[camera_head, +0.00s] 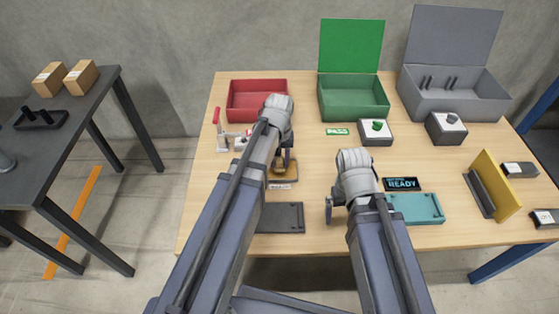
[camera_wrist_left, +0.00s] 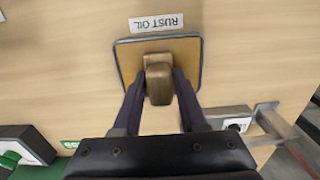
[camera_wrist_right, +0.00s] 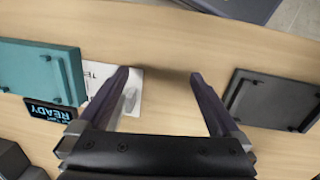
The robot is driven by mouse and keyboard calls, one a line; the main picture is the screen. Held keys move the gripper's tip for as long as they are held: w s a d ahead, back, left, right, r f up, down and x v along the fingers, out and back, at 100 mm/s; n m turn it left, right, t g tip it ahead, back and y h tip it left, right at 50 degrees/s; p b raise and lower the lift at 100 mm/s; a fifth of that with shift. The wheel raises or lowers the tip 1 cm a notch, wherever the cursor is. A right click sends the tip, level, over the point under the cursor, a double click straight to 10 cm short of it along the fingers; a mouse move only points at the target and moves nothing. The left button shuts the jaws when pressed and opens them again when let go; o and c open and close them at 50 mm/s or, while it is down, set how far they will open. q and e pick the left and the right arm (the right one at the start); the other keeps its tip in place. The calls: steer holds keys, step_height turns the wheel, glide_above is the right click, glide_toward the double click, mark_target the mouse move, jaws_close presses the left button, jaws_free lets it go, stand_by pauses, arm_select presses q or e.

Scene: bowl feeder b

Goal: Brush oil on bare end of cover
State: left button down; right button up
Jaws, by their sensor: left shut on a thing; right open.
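My left gripper (camera_head: 284,160) is shut on a brown block-shaped thing (camera_wrist_left: 158,84), which looks like the brush. It is over the tan oil pad (camera_wrist_left: 188,48) with a dark rim, labelled RUST OIL (camera_wrist_left: 156,22). The pad also shows in the head view (camera_head: 284,178). I cannot tell whether the brush touches it. My right gripper (camera_wrist_right: 160,85) is open and empty above the front of the table, between the teal plate (camera_wrist_right: 30,68) and the dark grey plate (camera_wrist_right: 268,100). I cannot make out for sure which thing is the cover.
A white printed sheet with a pale piece (camera_wrist_right: 130,100) lies below my right gripper. A red bin (camera_head: 235,103), a green box (camera_head: 353,112) and a grey box (camera_head: 450,108) stand at the back. A READY display (camera_head: 402,184) and a yellow upright panel (camera_head: 497,184) are at the right.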

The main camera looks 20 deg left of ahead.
arm_select(q)
steer(key=shift+r+p, duration=3.15)
steer(key=shift+r, duration=0.25)
